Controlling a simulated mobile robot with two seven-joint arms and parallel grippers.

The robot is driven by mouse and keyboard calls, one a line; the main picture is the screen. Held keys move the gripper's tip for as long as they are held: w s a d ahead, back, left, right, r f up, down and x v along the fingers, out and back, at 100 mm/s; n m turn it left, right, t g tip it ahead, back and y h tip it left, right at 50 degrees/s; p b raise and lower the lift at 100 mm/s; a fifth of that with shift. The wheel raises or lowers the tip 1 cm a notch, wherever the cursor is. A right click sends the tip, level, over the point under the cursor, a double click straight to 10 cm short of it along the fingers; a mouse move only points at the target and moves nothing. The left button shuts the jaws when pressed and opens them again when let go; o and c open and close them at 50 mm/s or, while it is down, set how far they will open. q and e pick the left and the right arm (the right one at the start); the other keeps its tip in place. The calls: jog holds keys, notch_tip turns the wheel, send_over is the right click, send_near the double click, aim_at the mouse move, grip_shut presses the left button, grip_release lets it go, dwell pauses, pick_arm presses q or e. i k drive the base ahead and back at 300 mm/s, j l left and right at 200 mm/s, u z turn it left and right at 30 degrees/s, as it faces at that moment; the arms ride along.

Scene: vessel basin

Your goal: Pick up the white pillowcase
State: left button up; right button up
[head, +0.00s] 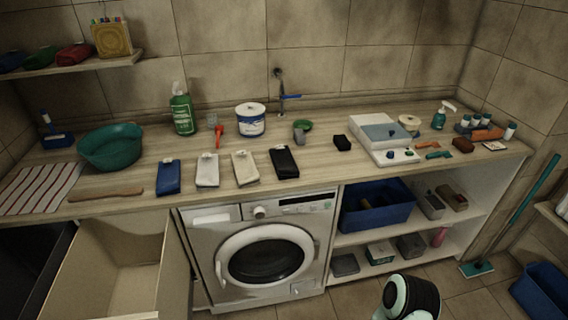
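Several folded cloths lie in a row on the wooden counter above the washing machine. A white one (207,170), which looks like the white pillowcase, lies between a blue folded cloth (168,177) and a cream one (245,167). A black folded cloth (284,162) lies at the right end of the row. The white cloth lies flat, with nothing on it. Neither of my grippers is in view; only a rounded part of my own arm shows at the bottom right.
A green basin (111,147) and striped towel (38,188) lie left of the cloths. A green bottle (183,113), white tub (250,120) and tap (281,92) stand behind. An open drawer (112,262) juts out below, beside the washing machine (262,250).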

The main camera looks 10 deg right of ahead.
aim_at(207, 176)
jog(key=i+l, duration=0.2)
jog(key=i+l+u, duration=0.2)
jog(key=u, duration=0.15)
jog(key=i+l+u, duration=0.2)
jog(key=u, duration=0.15)
